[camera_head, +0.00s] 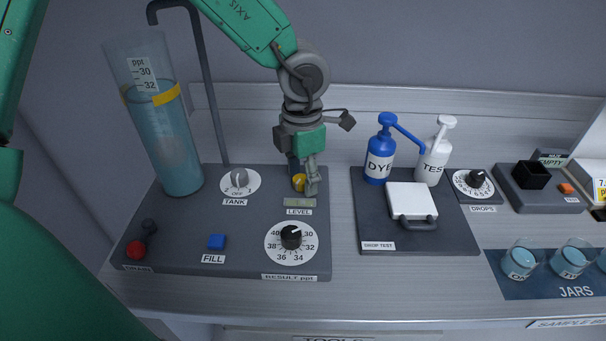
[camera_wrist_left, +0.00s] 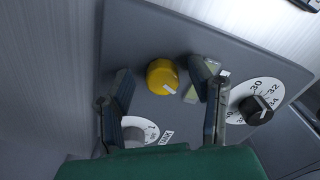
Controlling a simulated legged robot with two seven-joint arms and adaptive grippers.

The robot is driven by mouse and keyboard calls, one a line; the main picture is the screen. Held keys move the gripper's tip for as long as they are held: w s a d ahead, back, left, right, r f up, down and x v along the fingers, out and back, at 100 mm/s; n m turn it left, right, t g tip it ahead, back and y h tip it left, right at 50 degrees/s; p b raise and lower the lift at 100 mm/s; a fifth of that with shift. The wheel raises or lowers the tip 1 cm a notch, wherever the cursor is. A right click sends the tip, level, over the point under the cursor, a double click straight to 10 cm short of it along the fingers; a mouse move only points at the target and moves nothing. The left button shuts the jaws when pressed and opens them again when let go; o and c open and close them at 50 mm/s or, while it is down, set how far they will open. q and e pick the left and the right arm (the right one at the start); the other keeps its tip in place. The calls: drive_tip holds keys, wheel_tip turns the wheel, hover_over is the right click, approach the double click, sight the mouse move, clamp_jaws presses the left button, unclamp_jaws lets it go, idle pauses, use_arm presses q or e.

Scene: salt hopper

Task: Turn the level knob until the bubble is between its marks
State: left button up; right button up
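The yellow level knob (camera_head: 299,182) sits on the dark grey panel, just above the LEVEL label. My left gripper (camera_head: 304,184) reaches down over it from above. In the left wrist view the knob (camera_wrist_left: 162,76) shows between the two spread fingers of the gripper (camera_wrist_left: 162,82), with a gap on either side. The gripper looks open and not closed on the knob. The greenish level vial (camera_head: 299,202) lies just below the knob; its bubble and marks are too small to make out. In the wrist view the right finger partly hides the vial. My right gripper does not show.
On the same panel are the TANK knob (camera_head: 239,178), the blue FILL button (camera_head: 217,242), the RESULT dial (camera_head: 291,237) and a tall water cylinder (camera_head: 165,140). A thin grey pipe (camera_head: 207,90) stands left of my arm. The drop-test station (camera_head: 410,203) stands to the right.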

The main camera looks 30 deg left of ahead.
sight(302, 177)
use_arm(q)
wheel_tip(302, 177, up, 12)
idle(0.6)
drive_tip(key=shift+f, duration=0.15)
idle(0.4)
